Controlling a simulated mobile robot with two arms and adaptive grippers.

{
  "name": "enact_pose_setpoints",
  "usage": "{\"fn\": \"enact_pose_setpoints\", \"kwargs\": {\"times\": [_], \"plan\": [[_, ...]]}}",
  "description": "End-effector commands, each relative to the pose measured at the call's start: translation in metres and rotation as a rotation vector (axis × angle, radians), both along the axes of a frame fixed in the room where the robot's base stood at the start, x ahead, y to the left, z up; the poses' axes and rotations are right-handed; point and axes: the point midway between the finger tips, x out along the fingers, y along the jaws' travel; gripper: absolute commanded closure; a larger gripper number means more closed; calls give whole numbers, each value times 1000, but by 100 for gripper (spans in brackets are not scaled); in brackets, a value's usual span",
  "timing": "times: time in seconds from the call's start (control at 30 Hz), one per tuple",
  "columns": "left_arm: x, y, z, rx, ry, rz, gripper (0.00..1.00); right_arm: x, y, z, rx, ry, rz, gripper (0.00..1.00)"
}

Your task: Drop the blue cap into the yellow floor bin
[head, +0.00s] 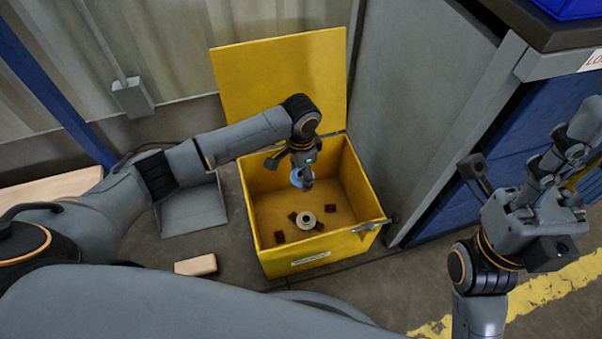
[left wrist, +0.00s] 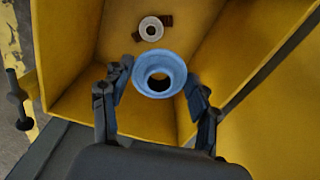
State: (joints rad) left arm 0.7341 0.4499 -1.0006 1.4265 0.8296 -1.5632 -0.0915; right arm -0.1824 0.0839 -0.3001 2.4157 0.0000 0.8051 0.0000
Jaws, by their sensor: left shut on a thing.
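The blue cap (head: 296,178) is held in my left gripper (head: 303,182), inside the opening of the yellow floor bin (head: 320,252). In the left wrist view the cap (left wrist: 171,90) is a light blue ring with a wide flange and a dark central hole. It sits between the two fingers of my left gripper (left wrist: 158,88), with the bin's yellow inner walls (left wrist: 70,45) around and below it. The bin's lid (head: 280,85) stands open at the back. My right gripper (head: 562,155) is raised at the far right, away from the bin; its finger opening is unclear.
A pale ring (head: 306,220) and several dark brown pieces (head: 280,237) lie on the bin floor. A grey cabinet (head: 430,120) stands close on the bin's right. A grey dustpan-like tray (head: 192,208) and a tan block (head: 196,265) lie left of it.

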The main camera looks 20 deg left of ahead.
Motion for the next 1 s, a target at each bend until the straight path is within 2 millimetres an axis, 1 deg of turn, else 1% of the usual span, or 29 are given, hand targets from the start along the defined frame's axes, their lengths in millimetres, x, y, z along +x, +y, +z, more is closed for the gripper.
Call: {"fn": "enact_pose_setpoints", "kwargs": {"times": [0.33,0.37,0.4,0.47,0.83,0.93,1.0], "plan": [[0,0,-1,0,0,0,59,0,0,2,-1,-8,0,60],[0,0,-1,0,0,0,33,0,0,2,-1,-8,0,60],[0,0,-1,0,0,0,25,0,0,2,-1,-8,0,60],[0,0,-1,0,0,0,13,0,0,2,-1,-8,0,60],[0,0,1,0,0,0,13,0,0,1,-1,-6,-1,60],[1,0,10,-1,-2,-1,13,0,0,2,-1,-6,-1,60],[1,0,21,-2,-3,-1,13,0,0,2,-1,-6,-1,60]]}}
